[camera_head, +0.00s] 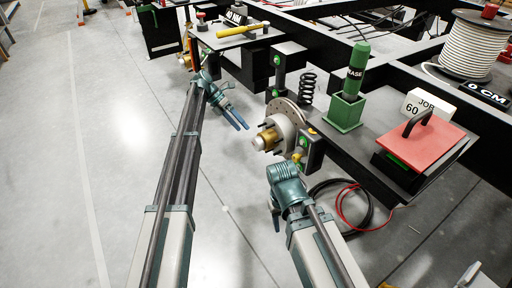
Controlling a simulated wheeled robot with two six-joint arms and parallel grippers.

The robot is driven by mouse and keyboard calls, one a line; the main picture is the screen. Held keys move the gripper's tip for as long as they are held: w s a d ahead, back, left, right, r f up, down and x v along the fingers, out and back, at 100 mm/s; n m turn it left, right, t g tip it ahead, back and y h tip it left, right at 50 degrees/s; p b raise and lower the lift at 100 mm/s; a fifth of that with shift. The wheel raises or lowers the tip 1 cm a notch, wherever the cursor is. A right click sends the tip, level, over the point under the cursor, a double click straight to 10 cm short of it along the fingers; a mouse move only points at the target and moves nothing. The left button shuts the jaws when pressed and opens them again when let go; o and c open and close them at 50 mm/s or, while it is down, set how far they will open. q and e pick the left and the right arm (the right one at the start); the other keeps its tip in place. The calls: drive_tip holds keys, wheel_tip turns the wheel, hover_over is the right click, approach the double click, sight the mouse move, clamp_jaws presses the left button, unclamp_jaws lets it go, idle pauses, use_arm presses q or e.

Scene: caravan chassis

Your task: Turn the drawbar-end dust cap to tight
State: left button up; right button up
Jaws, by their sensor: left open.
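A dust cap (259,143), with a pale end and a brass-coloured body, sticks out to the left from a wheel hub with a brake disc (289,115) under the chassis side. Its turn position cannot be read from here. My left gripper (240,126) is open and empty, a little above and left of the cap and apart from it. My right gripper (275,220) points down, below the cap and apart from it; its finger opening is unclear. A second, small brass-coloured hub part (186,62) shows farther back, partly hidden.
A green grease tube (357,62) in a holder, a red-topped box (421,141) with a handle, a job card (428,104) and a cable reel (473,45) stand on the chassis. A yellow-handled hammer (242,31) lies behind.

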sight(253, 141)
use_arm(q)
drive_tip(key=b+x, duration=0.6)
drive_tip(key=x, duration=0.3)
drive_tip(key=shift+f, duration=0.2)
drive_tip(key=shift+s+d+f+b, duration=0.15)
drive_tip(key=shift+d+f+b, duration=0.25)
drive_tip(key=shift+d, duration=0.15)
drive_tip(key=c, duration=1.3)
